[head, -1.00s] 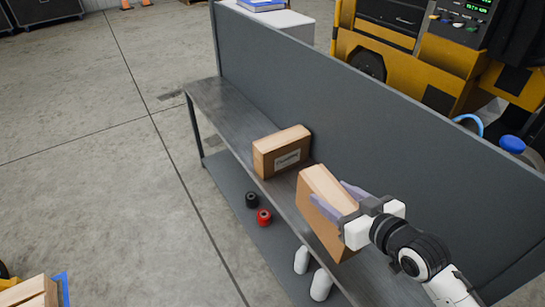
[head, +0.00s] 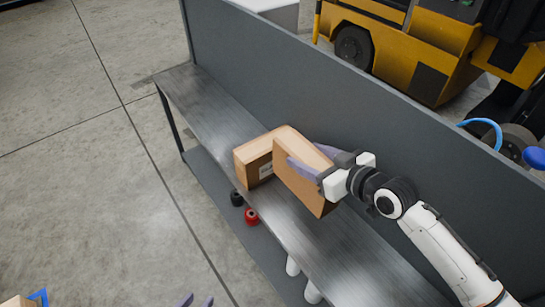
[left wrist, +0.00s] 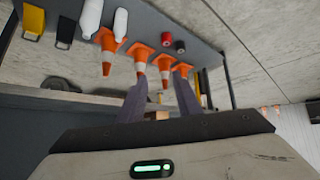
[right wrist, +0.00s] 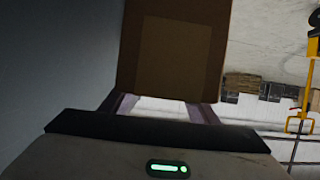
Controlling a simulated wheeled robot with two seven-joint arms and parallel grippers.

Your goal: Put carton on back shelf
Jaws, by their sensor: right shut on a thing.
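My right gripper (head: 312,163) is shut on a brown carton (head: 298,182) and holds it tilted over the upper shelf (head: 350,250). The carton fills the upper middle of the right wrist view (right wrist: 172,55) between the fingers. A second carton (head: 253,163) with a white label sits on the same shelf, partly hidden behind the held one. I cannot tell whether the two touch. My left gripper (head: 197,301) shows only its fingertips at the bottom edge of the head view. In the left wrist view its fingers (left wrist: 158,98) are apart with nothing gripped.
A grey back panel (head: 400,150) runs behind the shelf. The lower shelf (head: 208,180) holds a black roll (head: 236,198), a red roll (head: 251,217) and white bottles (head: 313,293). Orange cones (left wrist: 107,50) show in the left wrist view. The upper shelf is clear at its far-left end.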

